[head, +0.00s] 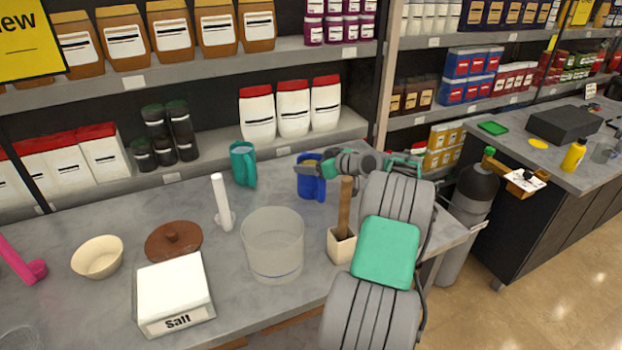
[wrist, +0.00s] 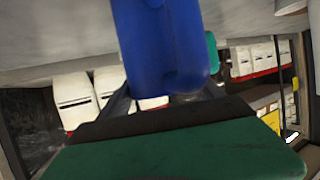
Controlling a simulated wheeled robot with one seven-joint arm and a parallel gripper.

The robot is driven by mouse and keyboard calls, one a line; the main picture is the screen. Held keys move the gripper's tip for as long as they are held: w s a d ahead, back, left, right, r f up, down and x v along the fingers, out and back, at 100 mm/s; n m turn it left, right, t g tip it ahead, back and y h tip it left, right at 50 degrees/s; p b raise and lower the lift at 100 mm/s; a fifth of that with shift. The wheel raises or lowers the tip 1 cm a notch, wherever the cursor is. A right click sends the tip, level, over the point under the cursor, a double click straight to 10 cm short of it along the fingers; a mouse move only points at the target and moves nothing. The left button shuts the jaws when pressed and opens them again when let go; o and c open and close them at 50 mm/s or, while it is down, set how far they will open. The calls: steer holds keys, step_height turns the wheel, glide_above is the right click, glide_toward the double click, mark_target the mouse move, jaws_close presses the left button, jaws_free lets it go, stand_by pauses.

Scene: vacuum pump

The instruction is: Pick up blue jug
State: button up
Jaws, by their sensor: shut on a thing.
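The blue jug (head: 309,185) stands upright on the grey counter in the head view, near its back right. My gripper (head: 318,171) is at the jug's upper right side, shut on it. In the wrist view the blue jug (wrist: 165,45) fills the upper middle, close to the camera, between my fingers. The fingertips are mostly hidden behind the jug and the dark gripper body. Whether the jug's base touches the counter is hard to tell.
A teal jug (head: 243,164) stands left of the blue one. A clear container (head: 273,245), a white stand (head: 222,203), a box with a wooden handle (head: 342,243) and a Salt box (head: 174,292) are in front. Shelves with white jars (head: 292,107) rise behind.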

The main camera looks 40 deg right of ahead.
steer(key=c, duration=1.2)
steer(key=shift+r, duration=0.15)
steer(key=shift+c, duration=0.4)
